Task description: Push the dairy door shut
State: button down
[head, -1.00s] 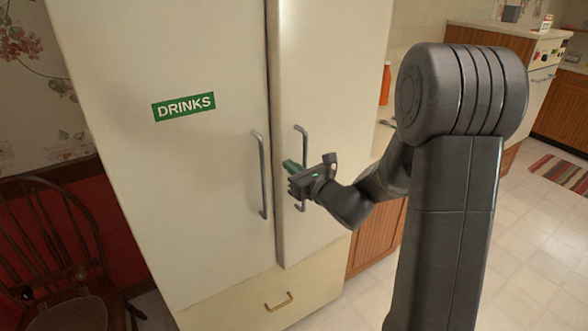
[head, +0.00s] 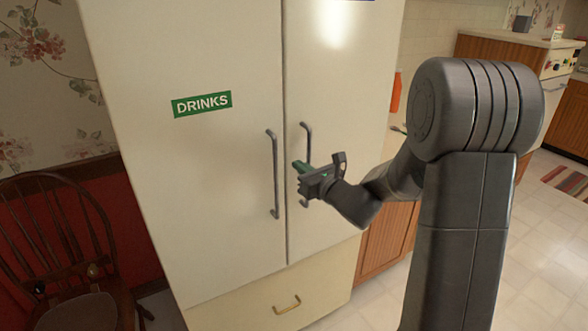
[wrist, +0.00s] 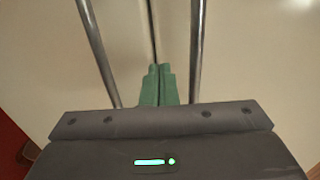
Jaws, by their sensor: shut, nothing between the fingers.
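The fridge has two cream upper doors. The left door (head: 200,190) carries a green DRINKS sign (head: 202,104). The right door (head: 345,110) has only the lower edge of a blue label (head: 355,1) showing at the top; its wording is out of frame. The right door looks about flush with the left one, with a thin seam between them. My gripper (head: 296,167) is shut and empty, its green fingertips in front of the doors near the right handle (head: 306,135). In the wrist view the fingertips (wrist: 158,72) point at the seam between the two handles; contact cannot be told.
The left handle (head: 273,175) is beside the seam. A drawer (head: 255,300) with a brass handle is below the doors. A wooden chair (head: 70,235) stands at the left. A wooden cabinet (head: 385,238) and counter are right of the fridge. Open tiled floor lies at the right.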

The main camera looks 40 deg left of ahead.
aim_at(290, 157)
jog(key=s+d+b, duration=0.2)
jog(key=d, duration=0.8)
jog(key=shift+s+d, duration=0.25)
jog(key=shift+s, duration=0.05)
jog(key=shift+f, duration=0.1)
jog(key=w+a+p, duration=0.1)
jog(key=a, duration=0.3)
jog(key=w+a, duration=0.1)
jog(key=a, duration=0.4)
jog(key=w+a+p, duration=0.1)
jog(key=a, duration=0.3)
jog(key=shift+w+a+p, duration=0.15)
jog(key=shift+w+p, duration=0.1)
jog(key=shift+p, duration=0.05)
jog(key=shift+a, duration=0.15)
